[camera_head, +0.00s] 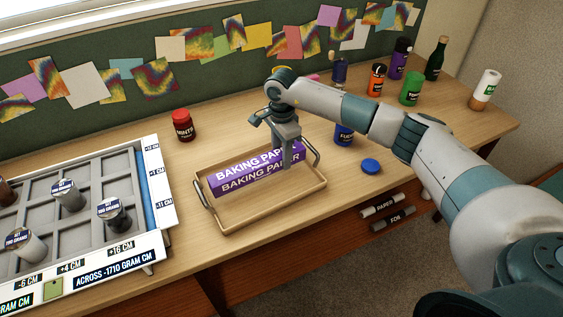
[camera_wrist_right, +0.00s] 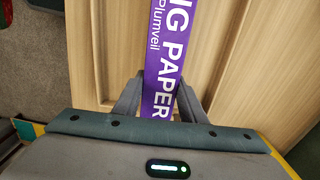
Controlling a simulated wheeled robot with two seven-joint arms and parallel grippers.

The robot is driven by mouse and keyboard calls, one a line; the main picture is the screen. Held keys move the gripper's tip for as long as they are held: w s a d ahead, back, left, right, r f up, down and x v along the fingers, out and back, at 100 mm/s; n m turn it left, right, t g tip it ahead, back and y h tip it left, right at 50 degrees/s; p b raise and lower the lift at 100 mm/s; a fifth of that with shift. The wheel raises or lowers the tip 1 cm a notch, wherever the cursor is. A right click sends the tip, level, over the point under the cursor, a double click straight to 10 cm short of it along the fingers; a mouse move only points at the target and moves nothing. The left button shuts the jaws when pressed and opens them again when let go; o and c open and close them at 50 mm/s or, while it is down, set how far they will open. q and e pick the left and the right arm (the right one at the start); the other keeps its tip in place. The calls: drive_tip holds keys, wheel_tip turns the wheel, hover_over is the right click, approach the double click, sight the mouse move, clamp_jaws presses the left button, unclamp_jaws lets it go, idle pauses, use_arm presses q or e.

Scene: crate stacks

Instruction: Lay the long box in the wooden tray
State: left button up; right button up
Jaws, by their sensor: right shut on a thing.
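The long box is a purple baking paper carton (camera_head: 232,180) with white lettering. In the head view it lies lengthwise within the outline of the wooden tray (camera_head: 272,210), a shallow tray with a metal handle at each end. I cannot tell whether its underside touches the tray floor. My right gripper (camera_head: 287,160) points down over the box's right part and is shut on it. In the right wrist view the box (camera_wrist_right: 163,60) runs between the two fingers (camera_wrist_right: 158,105), over light wood. My left gripper is not in view.
A grey compartment tray (camera_head: 155,215) with several weights stands at left. A red-capped jar (camera_head: 183,125) is behind the wooden tray. A blue jar (camera_head: 343,135) and a blue lid (camera_head: 371,166) are to its right. Several bottles stand at the back right.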

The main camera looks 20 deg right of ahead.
drive_tip(key=shift+f, duration=0.15)
wheel_tip(320, 180, down, 3)
drive_tip(key=shift+r+p, duration=0.15)
drive_tip(key=shift+p, duration=0.55)
drive_tip(key=shift+f, duration=0.3)
drive_tip(key=shift+f, duration=0.1)
drive_tip(key=o, duration=1.2)
